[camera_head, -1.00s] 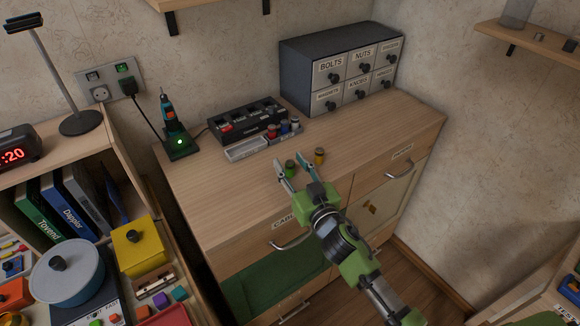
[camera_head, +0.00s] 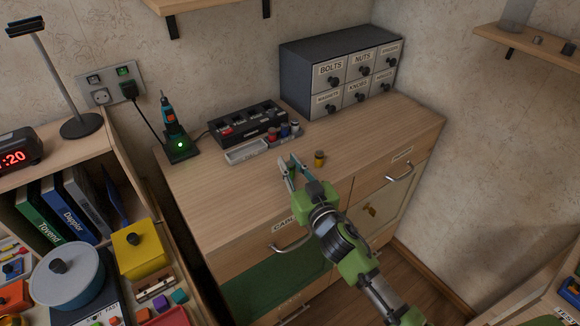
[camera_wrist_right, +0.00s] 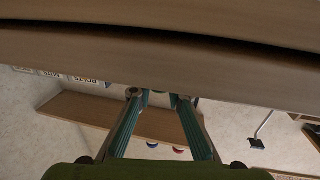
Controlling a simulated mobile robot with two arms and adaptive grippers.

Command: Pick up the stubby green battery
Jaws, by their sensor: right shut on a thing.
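My right gripper (camera_head: 289,162) is over the wooden cabinet top (camera_head: 215,185), its fingers close together near the front. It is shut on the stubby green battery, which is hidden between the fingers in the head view. The fingertips also show in the wrist view (camera_wrist_right: 159,95), where the battery cannot be made out clearly. My left gripper is not in view.
Behind the gripper are a grey tray (camera_head: 246,154), several small coloured batteries (camera_head: 284,130) and a black charger (camera_head: 240,122). A labelled drawer unit (camera_head: 340,70) stands at the back. The top's right side is clear.

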